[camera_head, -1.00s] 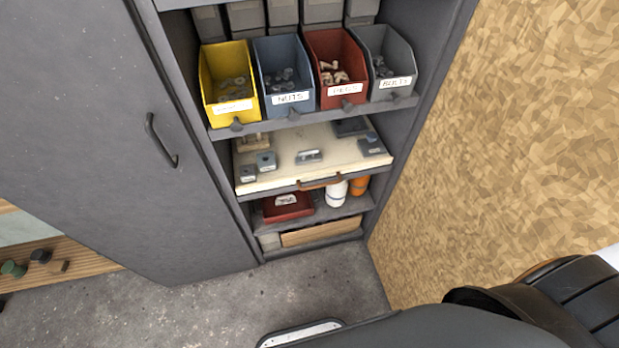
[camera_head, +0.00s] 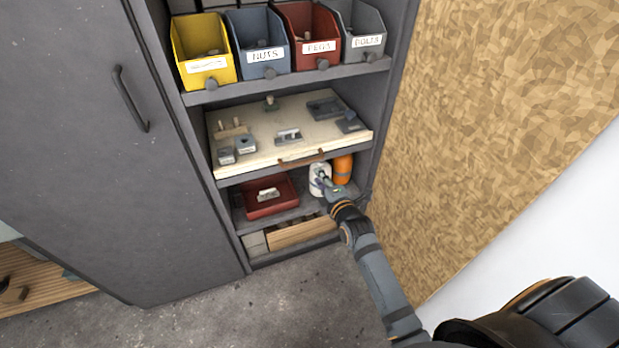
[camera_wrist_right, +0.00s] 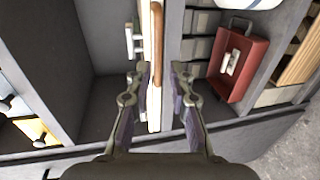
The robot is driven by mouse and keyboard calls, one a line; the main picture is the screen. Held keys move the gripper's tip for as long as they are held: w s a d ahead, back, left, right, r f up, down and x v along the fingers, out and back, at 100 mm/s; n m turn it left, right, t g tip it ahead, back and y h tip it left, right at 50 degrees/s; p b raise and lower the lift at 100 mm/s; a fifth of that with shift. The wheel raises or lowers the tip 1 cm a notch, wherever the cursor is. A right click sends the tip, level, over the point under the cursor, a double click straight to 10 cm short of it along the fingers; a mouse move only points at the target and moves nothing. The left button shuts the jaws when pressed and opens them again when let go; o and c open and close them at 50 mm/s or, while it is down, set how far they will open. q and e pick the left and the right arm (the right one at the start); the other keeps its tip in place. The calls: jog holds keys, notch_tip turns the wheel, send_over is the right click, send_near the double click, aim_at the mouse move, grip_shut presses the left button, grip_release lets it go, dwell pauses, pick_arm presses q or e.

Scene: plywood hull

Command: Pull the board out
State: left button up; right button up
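My right gripper (camera_head: 322,177) is just below and in front of the handle in the head view, overlapping a white bottle. In the right wrist view, my right gripper (camera_wrist_right: 158,88) is open, and the board's front edge with its brown handle (camera_wrist_right: 156,45) lies between the fingers' lines, with gaps visible on both sides. My left gripper is out of view.
Yellow, blue, red and grey bins (camera_head: 258,53) sit on the shelf above. Below are a red tray (camera_head: 270,204), a white bottle (camera_head: 314,187) and an orange bottle (camera_head: 342,168). A closed cabinet door (camera_head: 70,130) stands left, a chipboard wall (camera_head: 470,130) right. Floor in front is clear.

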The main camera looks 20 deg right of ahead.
aim_at(308, 161)
jog(key=b+x, duration=0.1)
jog(key=x, duration=0.9)
jog(key=shift+w+r, duration=0.1)
jog(key=shift+w, duration=0.25)
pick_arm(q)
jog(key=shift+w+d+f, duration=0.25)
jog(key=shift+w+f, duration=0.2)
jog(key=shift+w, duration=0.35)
pick_arm(e)
jog(key=shift+c, duration=0.2)
grip_shut()
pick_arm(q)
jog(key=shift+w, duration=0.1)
